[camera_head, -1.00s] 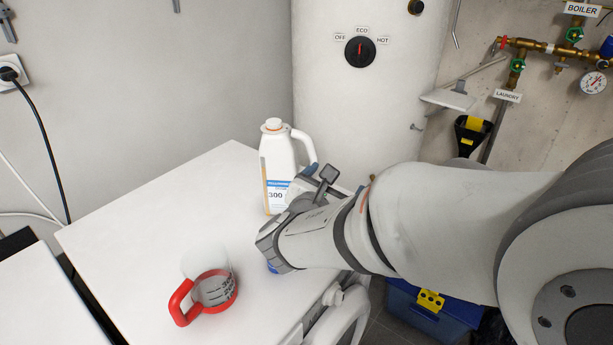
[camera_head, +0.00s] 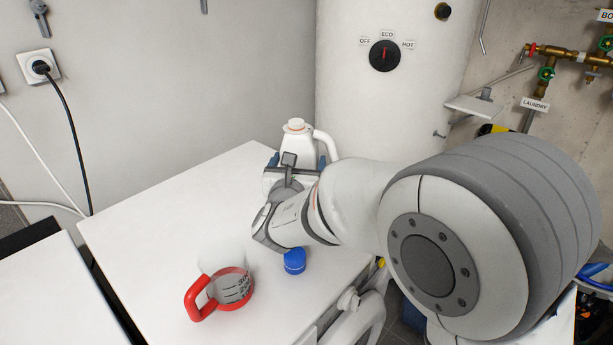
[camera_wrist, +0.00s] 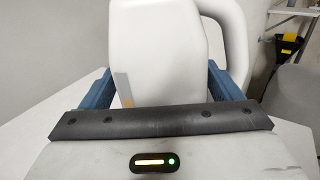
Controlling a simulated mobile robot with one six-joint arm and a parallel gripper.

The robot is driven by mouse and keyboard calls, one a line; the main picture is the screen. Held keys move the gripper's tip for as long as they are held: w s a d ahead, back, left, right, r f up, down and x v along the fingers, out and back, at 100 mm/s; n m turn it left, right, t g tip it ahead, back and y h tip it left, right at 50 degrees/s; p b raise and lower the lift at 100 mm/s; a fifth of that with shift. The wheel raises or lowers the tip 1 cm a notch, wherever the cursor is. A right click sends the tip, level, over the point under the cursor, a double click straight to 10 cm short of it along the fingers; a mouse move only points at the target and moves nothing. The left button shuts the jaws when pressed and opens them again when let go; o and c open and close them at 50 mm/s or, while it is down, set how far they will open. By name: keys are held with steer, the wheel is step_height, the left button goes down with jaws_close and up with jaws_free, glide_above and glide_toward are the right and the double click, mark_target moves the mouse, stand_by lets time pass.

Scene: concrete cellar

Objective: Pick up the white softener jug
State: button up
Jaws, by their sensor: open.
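The white softener jug (camera_head: 297,142) stands upright at the back of the white worktop, with its cap and handle showing above my gripper. My gripper (camera_head: 298,160) is in front of the jug, and its blue fingers show on either side of it. In the wrist view the jug (camera_wrist: 158,50) fills the middle, with its handle at the right. The open fingers of my gripper (camera_wrist: 160,90) stand left and right of the jug's body. I cannot tell whether they touch it. The jug's lower part is hidden.
A measuring cup with a red handle (camera_head: 197,300) and a blue cap (camera_head: 295,261) are on the white worktop (camera_head: 150,225). A white boiler tank (camera_head: 365,110) stands close behind the jug. Pipes (camera_head: 560,52) run along the wall at the right.

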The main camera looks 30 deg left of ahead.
steer(key=x, duration=0.3)
steer(key=shift+w, duration=0.15)
steer(key=shift+c, duration=0.4)
steer(key=c, duration=1.3)
steer(key=shift+r, duration=0.1)
steer(key=shift+c, duration=0.6)
step_height(320, 180, up, 10)
steer(key=shift+f+p, duration=0.1)
steer(key=shift+p, duration=0.6)
steer(key=shift+r+p, duration=0.55)
steer(key=shift+r, duration=0.65)
